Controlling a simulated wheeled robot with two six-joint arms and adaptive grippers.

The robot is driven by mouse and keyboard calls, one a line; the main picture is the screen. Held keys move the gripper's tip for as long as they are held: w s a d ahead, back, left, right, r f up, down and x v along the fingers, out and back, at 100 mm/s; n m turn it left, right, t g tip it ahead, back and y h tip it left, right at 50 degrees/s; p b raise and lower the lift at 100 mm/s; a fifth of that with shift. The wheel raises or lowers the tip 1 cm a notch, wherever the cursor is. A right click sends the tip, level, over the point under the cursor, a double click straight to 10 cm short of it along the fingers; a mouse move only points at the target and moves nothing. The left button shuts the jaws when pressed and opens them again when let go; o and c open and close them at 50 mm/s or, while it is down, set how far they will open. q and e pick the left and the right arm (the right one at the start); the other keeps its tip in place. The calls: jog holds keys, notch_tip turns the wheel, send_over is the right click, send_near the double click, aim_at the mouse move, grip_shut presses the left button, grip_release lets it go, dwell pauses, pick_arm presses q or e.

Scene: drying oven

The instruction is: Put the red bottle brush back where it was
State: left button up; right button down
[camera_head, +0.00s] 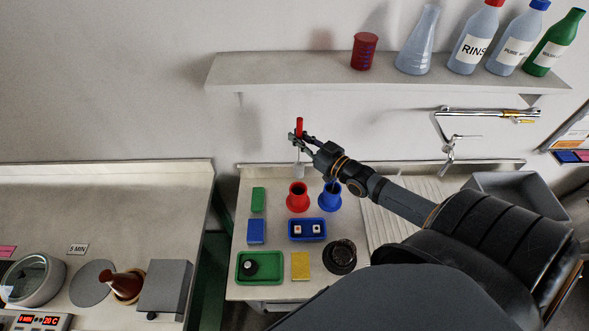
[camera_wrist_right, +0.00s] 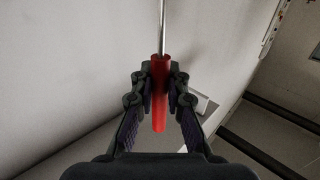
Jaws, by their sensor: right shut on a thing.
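My right gripper (camera_head: 299,137) is shut on the red handle of the bottle brush (camera_head: 299,125). The brush hangs roughly upright with its pale bristle head (camera_head: 299,171) down, just above the red holder (camera_head: 298,198) in the head view. I cannot tell the exact gap between them. In the right wrist view, the red handle (camera_wrist_right: 159,110) sits between the two fingers (camera_wrist_right: 160,74), and the thin metal rod (camera_wrist_right: 162,28) runs out past them. A blue holder (camera_head: 330,197) stands right of the red one. My left gripper is not in view.
On the bench are a blue tray (camera_head: 293,238) with small blocks, a green tray (camera_head: 240,270), a yellow block (camera_head: 300,266) and a dark round object (camera_head: 340,257). A shelf (camera_head: 285,72) with bottles, a flask and a red beaker is above. A faucet (camera_head: 448,150) stands right.

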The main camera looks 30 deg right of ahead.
aim_at(299, 162)
jog(key=f+b, duration=0.1)
jog(key=f, duration=0.1)
jog(key=shift+s+d+f+b, duration=0.1)
jog(key=shift+s+f+b, duration=0.2)
jog(key=shift+s+b, duration=0.05)
notch_tip(299, 162, down, 6)
jog(key=b, duration=0.4)
jog(key=shift+r+b, duration=0.1)
jog(key=shift+b, duration=0.3)
jog(key=shift+w+f+b, duration=0.25)
jog(key=shift+f+b, duration=0.6)
jog(key=shift+f, duration=0.35)
jog(key=f+b, duration=0.1)
jog(key=f, duration=0.2)
jog(key=shift+w+b, duration=0.2)
jog(key=shift+b, duration=0.1)
jog(key=shift+s+f, duration=0.1)
jog(key=shift+f, duration=0.05)
jog(key=shift+s, duration=0.1)
notch_tip(299, 162, down, 3)
jog(key=shift+f+b, duration=0.15)
jog(key=shift+b, duration=0.6)
jog(key=shift+f, duration=0.4)
jog(key=c, duration=1.4)
grip_release()
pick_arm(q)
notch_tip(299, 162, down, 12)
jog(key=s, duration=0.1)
pick_arm(e)
jog(key=shift+o, duration=0.2)
